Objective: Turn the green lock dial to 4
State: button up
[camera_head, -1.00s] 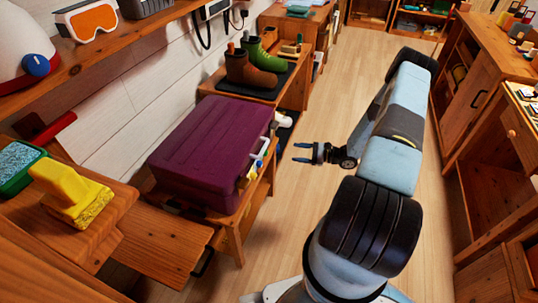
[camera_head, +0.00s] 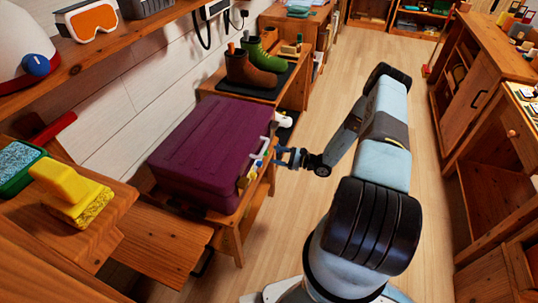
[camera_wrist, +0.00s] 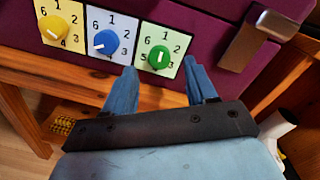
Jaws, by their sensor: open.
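The purple case (camera_head: 205,150) stands on a low wooden stand. In the wrist view, its front (camera_wrist: 215,35) carries the green dial (camera_wrist: 159,57) on a pale numbered plate. The dial has a short white mark; which number it points at is hard to tell, and the 4 is not clearly readable. My gripper (camera_wrist: 159,70) is open, with one blue finger on each side of the green dial's lower part. I cannot tell whether the fingers touch it. In the head view, my gripper (camera_head: 281,157) is close to the case's front, where the dials are small.
A blue dial (camera_wrist: 105,42) and a yellow dial (camera_wrist: 53,28) sit to the left of the green one. A metal latch (camera_wrist: 258,38) is to its right. Boots (camera_head: 248,68) stand on a mat behind the case. The wooden floor (camera_head: 300,220) beside the stand is clear.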

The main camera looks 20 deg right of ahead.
aim_at(265, 153)
jog(key=shift+x, duration=1.9)
jog(key=c, duration=1.1)
